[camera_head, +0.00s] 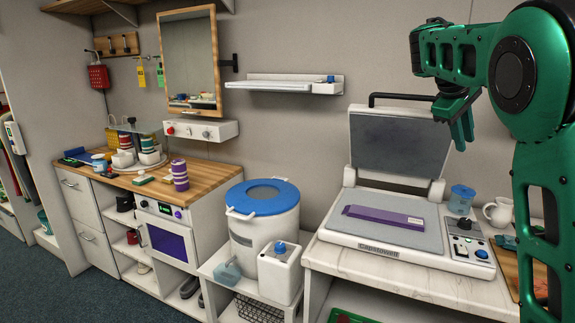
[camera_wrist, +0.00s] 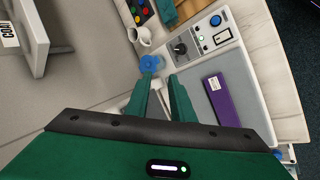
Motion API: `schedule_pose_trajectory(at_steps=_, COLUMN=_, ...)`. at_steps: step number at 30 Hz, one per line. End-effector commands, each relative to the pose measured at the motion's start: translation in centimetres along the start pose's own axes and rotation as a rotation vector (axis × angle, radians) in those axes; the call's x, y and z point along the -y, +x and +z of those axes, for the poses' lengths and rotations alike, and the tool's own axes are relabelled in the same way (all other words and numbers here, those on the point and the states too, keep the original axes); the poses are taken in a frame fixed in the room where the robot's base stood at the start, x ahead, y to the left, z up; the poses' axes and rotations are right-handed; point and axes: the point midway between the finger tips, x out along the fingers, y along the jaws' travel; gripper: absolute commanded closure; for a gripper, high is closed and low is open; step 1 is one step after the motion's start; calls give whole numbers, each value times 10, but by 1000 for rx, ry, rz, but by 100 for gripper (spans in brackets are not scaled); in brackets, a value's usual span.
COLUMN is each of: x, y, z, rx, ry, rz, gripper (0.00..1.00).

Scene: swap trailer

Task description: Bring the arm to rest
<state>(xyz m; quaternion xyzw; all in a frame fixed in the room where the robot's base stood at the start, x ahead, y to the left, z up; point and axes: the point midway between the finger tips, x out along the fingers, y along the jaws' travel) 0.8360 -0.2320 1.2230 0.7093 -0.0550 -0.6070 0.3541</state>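My green arm reaches in from the right side of the head view, bent at a large round joint. My gripper (camera_head: 461,132) hangs in the air above the right part of the white press machine (camera_head: 352,233), pointing down. In the wrist view its two green fingers (camera_wrist: 161,85) stand apart with a narrow gap and nothing held between them. A purple bar (camera_head: 383,217) with a white label lies on the press's grey plate, clear of my gripper; it also shows in the wrist view (camera_wrist: 222,101). The press's lid (camera_head: 398,145) is raised.
A blue-lidded jar (camera_head: 461,199) and a white mug (camera_head: 498,211) stand right of the press, below my gripper. A large white bucket with a blue lid (camera_head: 264,196) stands left. A wall shelf (camera_head: 283,84) is at the back. The air around my gripper looks clear.

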Motion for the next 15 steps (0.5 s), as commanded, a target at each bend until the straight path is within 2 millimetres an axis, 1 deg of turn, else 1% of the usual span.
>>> schedule_pose_trajectory(at_steps=1, x=4, y=20, z=32, rx=15, ry=66, rz=-62, gripper=78)
schedule_pose_trajectory(at_steps=2, x=10, y=30, z=47, rx=22, ry=104, rz=-93, gripper=78)
schedule_pose_trajectory(at_steps=3, x=18, y=41, z=67, rx=32, ry=151, rz=-134, gripper=78)
schedule_pose_trajectory(at_steps=5, x=32, y=55, z=96, rx=47, ry=224, rz=-192, gripper=78)
schedule_pose_trajectory(at_steps=6, x=44, y=62, z=114, rx=57, ry=270, rz=-228, gripper=78)
schedule_pose_trajectory(at_steps=8, x=62, y=71, z=141, rx=73, ry=338, rz=-279, gripper=78)
schedule_pose_trajectory(at_steps=9, x=76, y=75, z=158, rx=84, ry=383, rz=-311, gripper=78)
schedule_pose_trajectory(at_steps=11, x=98, y=78, z=183, rx=101, ry=448, rz=-355, gripper=78)
schedule_pose_trajectory(at_steps=12, x=113, y=80, z=199, rx=113, ry=491, rz=-382, gripper=78)
schedule_pose_trajectory(at_steps=14, x=138, y=81, z=222, rx=132, ry=554, rz=-420, gripper=78)
schedule_pose_trajectory(at_steps=15, x=154, y=80, z=236, rx=146, ry=596, rz=-443, gripper=78)
